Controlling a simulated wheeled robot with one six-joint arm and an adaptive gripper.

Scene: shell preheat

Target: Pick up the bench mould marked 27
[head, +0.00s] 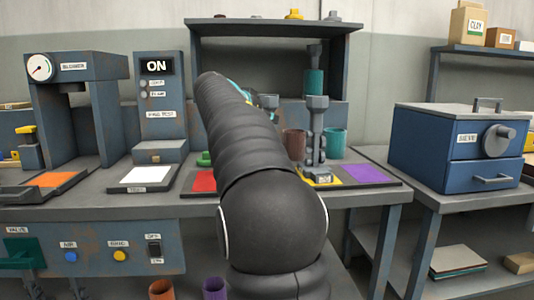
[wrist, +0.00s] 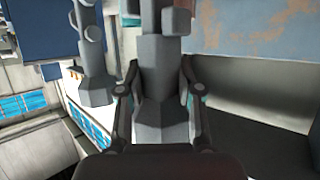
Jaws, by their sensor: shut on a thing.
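In the wrist view, my gripper (wrist: 160,125) has its two fingers closed against the sides of a grey faceted mould (wrist: 160,65). No number shows on the held mould. A second grey mould (wrist: 95,80) is to its left, apart from it. In the head view, my black arm hides most of the gripper and what it holds. A grey mould (head: 316,130) with a thin stem stands upright on the yellow mat; its small base label is too small to read.
The bench also carries a red mat (head: 200,181), a purple mat (head: 366,174), a brown cup (head: 294,142) and a teal cup (head: 335,142). A raised shelf (head: 270,27) stands behind. A blue drawer unit (head: 450,150) is at the right, a control post (head: 158,105) at the left.

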